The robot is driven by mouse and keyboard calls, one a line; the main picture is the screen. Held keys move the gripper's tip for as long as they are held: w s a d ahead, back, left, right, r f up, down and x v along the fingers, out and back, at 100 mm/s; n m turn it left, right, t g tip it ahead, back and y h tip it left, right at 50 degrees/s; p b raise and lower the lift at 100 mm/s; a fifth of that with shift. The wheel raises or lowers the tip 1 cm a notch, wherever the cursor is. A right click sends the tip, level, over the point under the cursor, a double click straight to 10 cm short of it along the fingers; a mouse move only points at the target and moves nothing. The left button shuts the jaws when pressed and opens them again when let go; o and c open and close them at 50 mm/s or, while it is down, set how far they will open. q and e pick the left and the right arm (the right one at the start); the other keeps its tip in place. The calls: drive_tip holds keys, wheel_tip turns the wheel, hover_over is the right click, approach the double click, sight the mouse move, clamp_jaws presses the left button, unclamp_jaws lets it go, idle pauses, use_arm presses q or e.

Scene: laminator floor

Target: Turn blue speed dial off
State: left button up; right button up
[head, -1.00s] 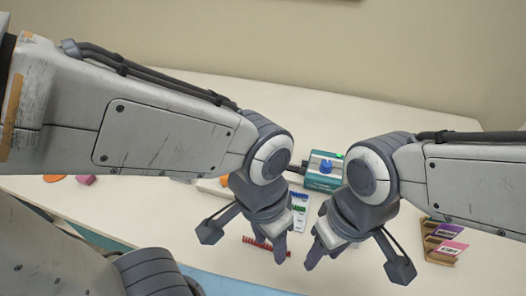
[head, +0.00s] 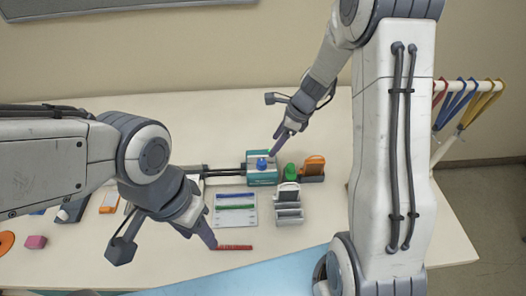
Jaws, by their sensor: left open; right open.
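The blue speed dial (head: 262,164) sits on top of a small teal and grey box (head: 263,178) near the middle of the table, in the head view. My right gripper (head: 277,152) reaches down from the upper right, with its fingertips close to the dial's right side. I cannot tell whether they touch it. The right gripper is open. My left gripper (head: 212,246) is open and empty over the table's front left, near a red comb-like strip (head: 234,247).
A white card with coloured strips (head: 235,210) lies in front. A pink block (head: 36,242) lies far left. Coloured hangers (head: 465,100) hang at right.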

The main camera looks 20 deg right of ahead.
sight(262, 161)
drive_tip(key=x, duration=1)
drive_tip(key=shift+f+b, duration=0.25)
drive_tip(key=shift+b, duration=0.05)
clamp_jaws()
